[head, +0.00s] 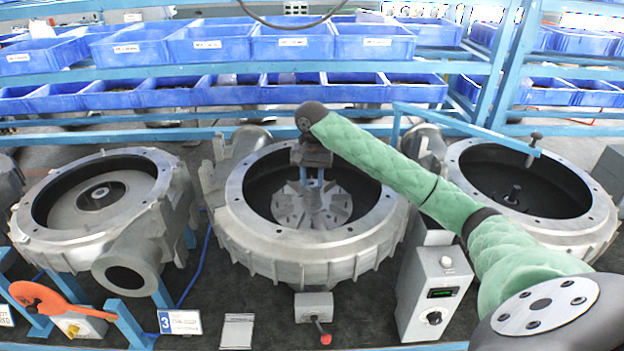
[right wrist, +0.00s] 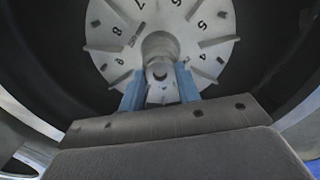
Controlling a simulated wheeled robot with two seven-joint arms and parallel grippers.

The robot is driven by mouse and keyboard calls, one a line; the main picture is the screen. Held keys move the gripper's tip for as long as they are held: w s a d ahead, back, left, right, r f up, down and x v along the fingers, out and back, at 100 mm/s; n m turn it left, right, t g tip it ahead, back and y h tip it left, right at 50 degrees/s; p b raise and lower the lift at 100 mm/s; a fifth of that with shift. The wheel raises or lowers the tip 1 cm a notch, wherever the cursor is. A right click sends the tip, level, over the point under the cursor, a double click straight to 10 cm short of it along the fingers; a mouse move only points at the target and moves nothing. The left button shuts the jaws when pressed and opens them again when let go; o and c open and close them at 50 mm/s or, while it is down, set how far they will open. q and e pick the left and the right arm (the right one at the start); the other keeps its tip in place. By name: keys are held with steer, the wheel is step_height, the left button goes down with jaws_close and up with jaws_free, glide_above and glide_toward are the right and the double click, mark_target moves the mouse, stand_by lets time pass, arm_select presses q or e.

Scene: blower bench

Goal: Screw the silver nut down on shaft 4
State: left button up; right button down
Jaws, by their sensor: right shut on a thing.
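The middle blower housing (head: 235,215) is a round grey casing, open at the top, with a silver numbered impeller (head: 288,209) inside. My right gripper (head: 312,184) points down into it over the impeller's hub. In the right wrist view its two blue fingers (right wrist: 160,90) are shut on a small silver piece, the silver nut (right wrist: 161,93), at the shaft end (right wrist: 159,50) in the middle of the disc. The threads and the nut's height on the shaft are hidden. I cannot read a shaft number on this housing. My left gripper is out of view.
A left housing (head: 60,250) and a right housing (head: 560,228) with a bare shaft (head: 514,194) flank it. A control box (head: 436,290), a small lever box (head: 314,305), a sign marked 3 (head: 180,322) and an orange tool (head: 60,302) stand in front. Blue bins (head: 205,44) line the back.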

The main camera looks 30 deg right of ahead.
steer(key=m, duration=1.5)
steer(key=c, duration=1.3)
jaws_free()
